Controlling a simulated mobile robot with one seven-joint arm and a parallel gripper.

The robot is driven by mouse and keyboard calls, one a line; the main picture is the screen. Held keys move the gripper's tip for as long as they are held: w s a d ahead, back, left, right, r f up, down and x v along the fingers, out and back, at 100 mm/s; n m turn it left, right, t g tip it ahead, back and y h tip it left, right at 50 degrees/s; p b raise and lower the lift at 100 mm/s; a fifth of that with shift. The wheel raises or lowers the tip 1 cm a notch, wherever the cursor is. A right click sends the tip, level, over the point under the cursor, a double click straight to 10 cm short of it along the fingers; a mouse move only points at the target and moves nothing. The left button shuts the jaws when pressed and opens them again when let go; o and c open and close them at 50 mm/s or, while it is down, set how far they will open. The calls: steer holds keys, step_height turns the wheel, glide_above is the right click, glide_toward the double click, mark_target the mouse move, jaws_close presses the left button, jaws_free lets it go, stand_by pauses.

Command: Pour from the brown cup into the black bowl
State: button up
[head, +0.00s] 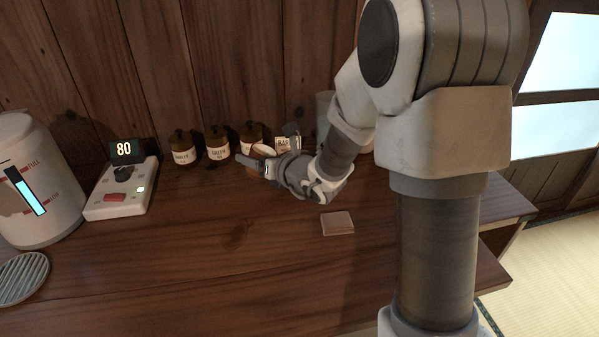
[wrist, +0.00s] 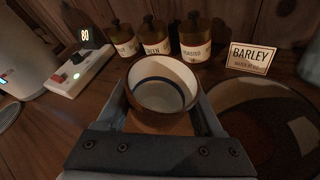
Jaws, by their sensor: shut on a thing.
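The brown cup (wrist: 163,84) is between my gripper's fingers, brown outside and pale inside with a dark ring. It looks about upright; I cannot tell what it contains. It also shows in the head view (head: 264,150). My gripper (head: 260,161) is shut on the cup, in front of the row of jars. In the wrist view the fingers (wrist: 161,98) lie on either side of it. I cannot pick out the black bowl for certain. A large round dark vessel (wrist: 243,104) with brownish contents is right of the cup in the wrist view, partly cut off.
Three brown labelled jars (head: 217,144) stand along the wooden back wall, beside a BARLEY card (wrist: 249,57). A pale kettle-like tank (head: 40,185) and a control box reading 80 (head: 122,190) are at left. A small square coaster (head: 337,223) lies on the otherwise clear front counter.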

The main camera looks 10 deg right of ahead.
steer(key=shift+s+a+f+n+h+b, duration=0.1)
steer(key=shift+a+f+n+h+b, duration=0.3)
steer(key=shift+b, duration=0.4)
steer(key=f+b, duration=0.1)
steer(key=b, duration=0.2)
steer(key=a+f+n+b, duration=0.1)
steer(key=f+b, duration=0.1)
steer(key=b, duration=0.1)
steer(key=shift+s+f+h, duration=0.1)
steer(key=shift+f+h, duration=0.15)
steer(key=shift+h, duration=0.05)
steer(key=shift+a+f+n+b, duration=0.15)
steer(key=shift+a+n+b, duration=0.2)
steer(key=shift+b, duration=0.9)
steer(key=shift+s+h, duration=0.1)
steer(key=shift+h, duration=0.2)
steer(key=shift+a+n, duration=0.2)
steer(key=shift+n, duration=0.15)
